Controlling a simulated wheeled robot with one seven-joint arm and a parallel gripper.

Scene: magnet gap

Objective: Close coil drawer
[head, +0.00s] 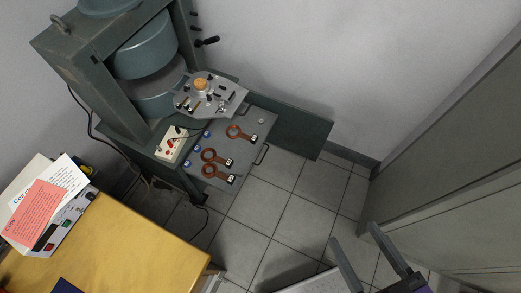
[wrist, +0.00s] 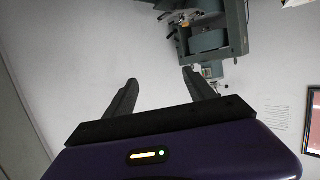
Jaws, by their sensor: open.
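The coil drawer (head: 258,136) is a grey tray pulled out from the green magnet stand, in the head view. Several copper ring coils lie on it, and a dark bar handle (head: 262,155) is on its right front edge. My gripper (head: 353,232) is at the lower right of the head view, well apart from the drawer. Its two dark fingers are spread and empty. In the wrist view my gripper (wrist: 160,77) has a gap between the fingers. Part of the green apparatus (wrist: 215,35) shows beyond the right finger there; the drawer cannot be made out clearly.
A metal plate (head: 230,90) with an orange knob sits above the drawer's back. A dark green panel (head: 305,130) stands out behind the drawer. A wooden desk (head: 130,235) is at lower left, a grey cabinet (head: 450,170) at right. Tiled floor (head: 300,215) between is clear.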

